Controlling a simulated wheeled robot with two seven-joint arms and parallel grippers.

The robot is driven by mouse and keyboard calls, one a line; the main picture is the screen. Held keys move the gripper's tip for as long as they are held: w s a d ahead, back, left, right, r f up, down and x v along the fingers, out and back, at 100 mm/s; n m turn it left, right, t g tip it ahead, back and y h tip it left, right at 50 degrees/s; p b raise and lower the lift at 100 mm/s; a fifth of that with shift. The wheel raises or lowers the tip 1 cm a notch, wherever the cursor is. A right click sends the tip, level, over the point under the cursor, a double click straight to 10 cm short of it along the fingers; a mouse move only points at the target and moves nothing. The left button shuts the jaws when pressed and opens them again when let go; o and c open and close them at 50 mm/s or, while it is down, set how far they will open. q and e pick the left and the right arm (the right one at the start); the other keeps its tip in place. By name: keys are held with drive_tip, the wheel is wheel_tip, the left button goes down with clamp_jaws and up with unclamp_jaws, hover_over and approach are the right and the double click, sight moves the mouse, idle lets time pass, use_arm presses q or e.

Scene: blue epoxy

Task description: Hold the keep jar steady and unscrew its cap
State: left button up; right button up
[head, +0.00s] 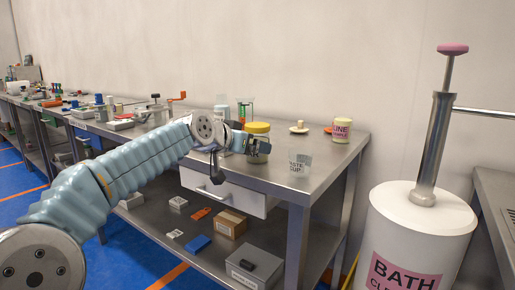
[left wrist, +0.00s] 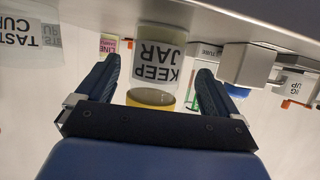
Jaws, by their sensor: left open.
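The keep jar (head: 258,134) stands upright on the steel bench, with a yellow cap (head: 257,127) and a clear body. In the left wrist view, which is upside down, the jar (left wrist: 158,58) shows its KEEP JAR label, and its yellow cap (left wrist: 151,98) lies between the fingers. My left gripper (head: 254,144) is at the jar in the head view. In the left wrist view the left gripper (left wrist: 152,88) is open, with a finger on each side of the jar and gaps showing. My right gripper is not in view.
A clear taste cup (head: 299,164) stands near the bench's front edge, right of the jar. A white bath cylinder (head: 421,232) stands at right. Bench (head: 325,168) is clear around the taste cup.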

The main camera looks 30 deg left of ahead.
sight(259, 130)
use_arm(q)
drive_tip(key=x, duration=0.4)
drive_tip(key=shift+w+d+r, duration=0.15)
drive_tip(key=shift+w+d, duration=0.05)
drive_tip(key=shift+w, duration=0.15)
drive_tip(key=c, duration=1.2)
drive_tip(key=shift+r, duration=0.6)
drive_tip(key=r, duration=0.1)
drive_tip(key=r+p, duration=0.1)
drive_tip(key=r, duration=0.1)
drive_tip(key=shift+s+d, duration=0.1)
drive_tip(key=shift+d, duration=0.2)
drive_tip(key=s+d+r, duration=0.1)
drive_tip(key=d+r, duration=0.2)
drive_tip(key=d, duration=0.1)
drive_tip(key=s+d+r, duration=0.1)
drive_tip(key=d+r, duration=0.2)
drive_tip(key=d, duration=0.1)
drive_tip(key=s+d+r, duration=0.2)
drive_tip(key=d+r, duration=0.1)
drive_tip(key=d, duration=0.1)
drive_tip(key=shift+d, duration=0.4)
